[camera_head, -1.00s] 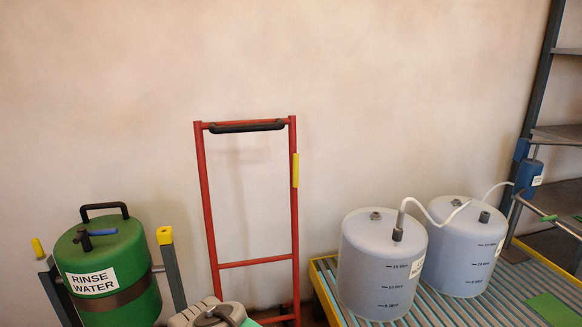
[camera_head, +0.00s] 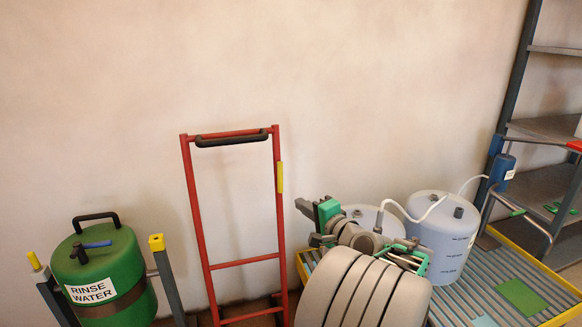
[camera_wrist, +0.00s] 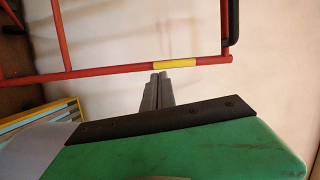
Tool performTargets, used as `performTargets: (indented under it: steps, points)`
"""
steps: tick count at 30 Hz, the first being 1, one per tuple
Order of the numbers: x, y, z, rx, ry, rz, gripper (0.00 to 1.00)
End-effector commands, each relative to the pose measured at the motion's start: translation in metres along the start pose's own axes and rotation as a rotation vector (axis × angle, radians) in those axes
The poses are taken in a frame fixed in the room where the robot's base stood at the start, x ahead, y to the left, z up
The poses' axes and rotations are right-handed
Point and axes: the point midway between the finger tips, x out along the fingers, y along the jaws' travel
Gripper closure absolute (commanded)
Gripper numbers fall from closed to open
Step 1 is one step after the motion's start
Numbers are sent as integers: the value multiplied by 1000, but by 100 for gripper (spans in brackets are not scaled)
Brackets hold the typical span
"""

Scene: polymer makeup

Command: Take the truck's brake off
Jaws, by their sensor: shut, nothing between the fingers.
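The truck is a red tubular hand truck (camera_head: 200,215) standing against the wall, with a black grip (camera_head: 232,138) on its top bar. A yellow sleeve (camera_head: 280,177), possibly the brake lever, sits on its right upright. In the wrist view the truck (camera_wrist: 105,73) appears sideways, with the yellow sleeve (camera_wrist: 175,64) just beyond my fingertips. My gripper (camera_head: 299,203) is to the right of that upright and a little lower than the sleeve in the head view. It is shut and empty, and its fingers (camera_wrist: 158,76) point toward the sleeve. I cannot tell the exact gap.
A green drum labelled RINSE WATER (camera_head: 105,270) sits in a stand on the left. Translucent drums (camera_head: 440,240) with a white hose stand on a yellow-edged slatted platform (camera_head: 553,318), partly behind my arm. A grey shelf rack (camera_head: 515,100) is at right. The wall above is clear.

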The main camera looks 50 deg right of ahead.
Motion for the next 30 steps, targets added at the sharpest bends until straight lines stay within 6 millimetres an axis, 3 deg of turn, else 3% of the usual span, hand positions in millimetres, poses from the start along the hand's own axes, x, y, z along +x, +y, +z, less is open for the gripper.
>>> performTargets:
  steps: [1, 4, 15, 20, 30]
  points:
    - [-15, -10, -24, 48, 46, -46, 100]
    - [-30, -19, -44, 98, 86, -104, 100]
    - [-29, -20, -46, 102, 89, -113, 100]
    - [-8, -21, -47, 100, 85, -113, 100]
    - [66, -29, -53, 98, 85, -112, 100]
